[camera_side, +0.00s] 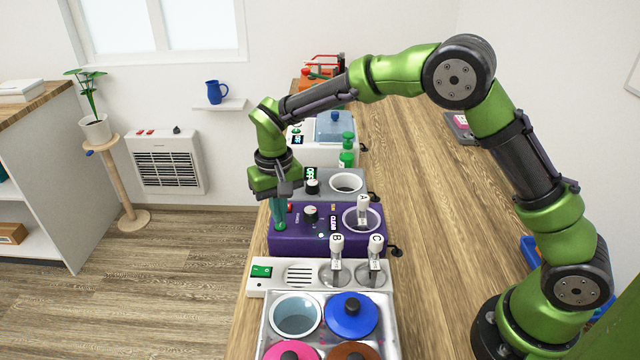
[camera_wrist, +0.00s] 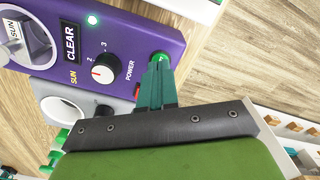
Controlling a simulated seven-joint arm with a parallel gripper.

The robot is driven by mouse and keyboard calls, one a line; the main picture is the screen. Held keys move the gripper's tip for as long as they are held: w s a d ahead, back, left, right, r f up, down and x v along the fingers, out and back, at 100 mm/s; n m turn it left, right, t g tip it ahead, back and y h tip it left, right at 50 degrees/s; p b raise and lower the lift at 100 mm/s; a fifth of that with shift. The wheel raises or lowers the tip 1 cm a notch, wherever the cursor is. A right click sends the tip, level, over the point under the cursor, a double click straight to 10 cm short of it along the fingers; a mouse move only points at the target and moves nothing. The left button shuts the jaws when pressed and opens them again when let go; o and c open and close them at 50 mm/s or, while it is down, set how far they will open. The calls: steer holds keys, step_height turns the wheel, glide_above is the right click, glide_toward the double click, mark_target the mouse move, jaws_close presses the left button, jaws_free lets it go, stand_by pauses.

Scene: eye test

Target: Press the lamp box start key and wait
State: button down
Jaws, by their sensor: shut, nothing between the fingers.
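The purple lamp box (camera_side: 330,243) stands on the bench in the side view and fills the upper left of the wrist view (camera_wrist: 135,28). Its front carries a knob (camera_wrist: 103,70), a red POWER switch (camera_wrist: 137,91), a black plate reading CLEAR (camera_wrist: 70,43) and a lit green light (camera_wrist: 92,19). A green key (camera_wrist: 159,55) sits near its corner. My gripper (camera_wrist: 160,66) is shut and empty, its teal fingertips at the green key and partly covering it. They look in contact; how far the key is pressed cannot be told. In the side view my gripper (camera_side: 280,222) points down there.
Pieces B (camera_side: 337,246) and C (camera_side: 375,247) stand in a white unit in front. A grey device (camera_side: 325,183) with a white cup is just behind. Lidded pots (camera_side: 350,318) are nearest.

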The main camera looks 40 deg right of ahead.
steer(key=shift+f, duration=0.7)
stand_by(0.3)
steer(key=shift+r, duration=0.1)
step_height(320, 180, up, 8)
stand_by(0.9)
steer(key=s+d+r+t, duration=0.2)
steer(key=s+d+r, duration=0.1)
steer(key=s, duration=0.5)
steer(key=s+d+r+t+y, duration=0.1)
steer(key=s+d+r+t, duration=0.1)
steer(key=s, duration=0.6)
steer(key=s+d+r+m+t+y, duration=0.1)
steer(key=s+d+r+t, duration=0.2)
steer(key=s+d, duration=0.3)
steer(key=shift+s+r, duration=0.8)
steer(key=shift+s, duration=0.2)
